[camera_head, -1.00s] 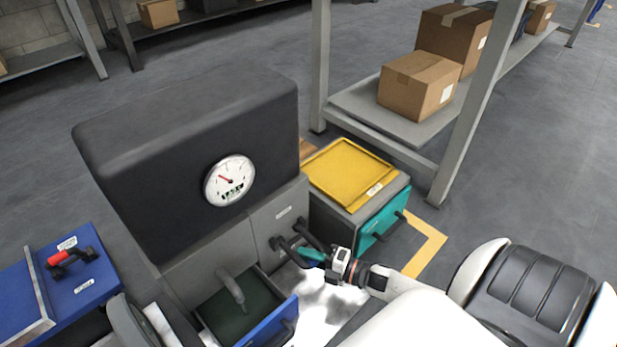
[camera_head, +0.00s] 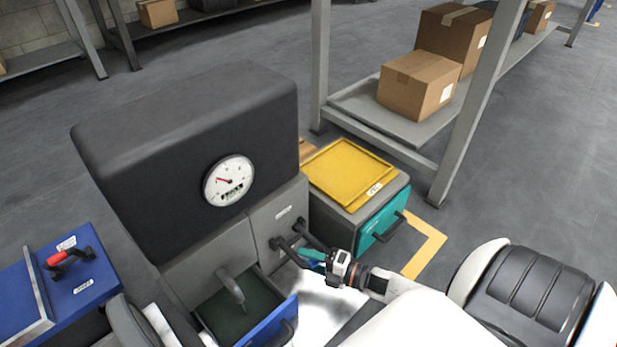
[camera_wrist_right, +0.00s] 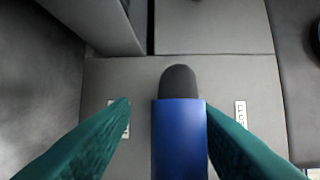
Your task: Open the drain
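A dark machine (camera_head: 185,150) with a round white gauge (camera_head: 229,181) stands at the left centre in the head view. Dark handles (camera_head: 285,243) stick out of its grey lower front. A blue lever with a dark rounded end (camera_wrist_right: 180,128) points up in the right wrist view. My right gripper (camera_head: 305,254) is at the handles, its teal fingers (camera_wrist_right: 165,108) on either side of the blue lever. A gap shows at the left finger; the right finger is close to or touching the lever. My left gripper is not in view.
A grey spout (camera_head: 231,287) hangs over an open blue-fronted drawer (camera_head: 270,322). A grey cabinet with a yellow tray (camera_head: 345,172) and teal drawer (camera_head: 383,222) stands right of the machine. A blue case (camera_head: 75,278) with a red handle is at left. A shelf (camera_head: 390,125) holds cartons.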

